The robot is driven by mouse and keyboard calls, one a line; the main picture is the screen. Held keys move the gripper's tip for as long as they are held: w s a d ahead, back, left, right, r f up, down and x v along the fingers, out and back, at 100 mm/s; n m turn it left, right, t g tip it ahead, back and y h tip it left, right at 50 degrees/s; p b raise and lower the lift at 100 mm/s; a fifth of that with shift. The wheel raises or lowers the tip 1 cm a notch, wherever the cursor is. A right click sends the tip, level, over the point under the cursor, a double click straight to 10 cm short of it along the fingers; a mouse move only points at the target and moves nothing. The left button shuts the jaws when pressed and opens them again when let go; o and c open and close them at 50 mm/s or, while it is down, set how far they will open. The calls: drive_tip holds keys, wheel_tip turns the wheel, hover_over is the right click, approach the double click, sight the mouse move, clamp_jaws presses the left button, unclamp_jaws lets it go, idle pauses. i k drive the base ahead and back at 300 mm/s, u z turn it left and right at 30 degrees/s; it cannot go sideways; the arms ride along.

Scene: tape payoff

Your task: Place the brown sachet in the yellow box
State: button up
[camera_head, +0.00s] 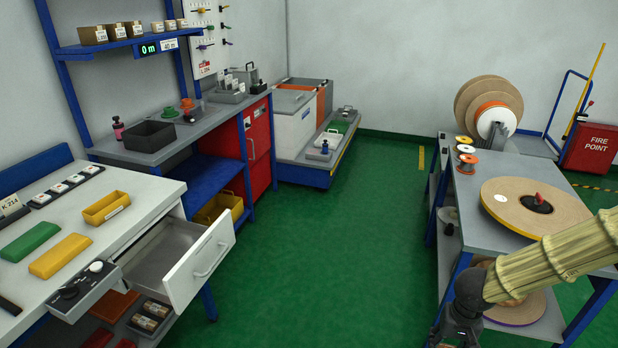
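A yellow box (107,208), open-topped with a small white label, sits on the white desk at the left. I cannot clearly make out a brown sachet. Small brown labelled packs (149,317) lie on the low shelf under the desk, too small to identify for certain. My gripper (458,338) hangs at the lower right, beside the right-hand table and far from the yellow box. Its fingertips are cut off by the bottom edge, so whether it is open or holds anything is hidden.
A desk drawer (200,262) stands open into the aisle. Green (30,241) and yellow (60,255) flat blocks lie on the desk. Another yellow bin (217,207) is under the back bench. The right table (462,203) carries reels. The green floor (335,250) between is clear.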

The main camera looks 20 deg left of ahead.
sight(109, 211)
drive_tip(key=z, duration=0.2)
drive_tip(key=k, duration=1.25)
drive_tip(key=u, duration=1.7)
drive_tip(key=i, duration=0.9)
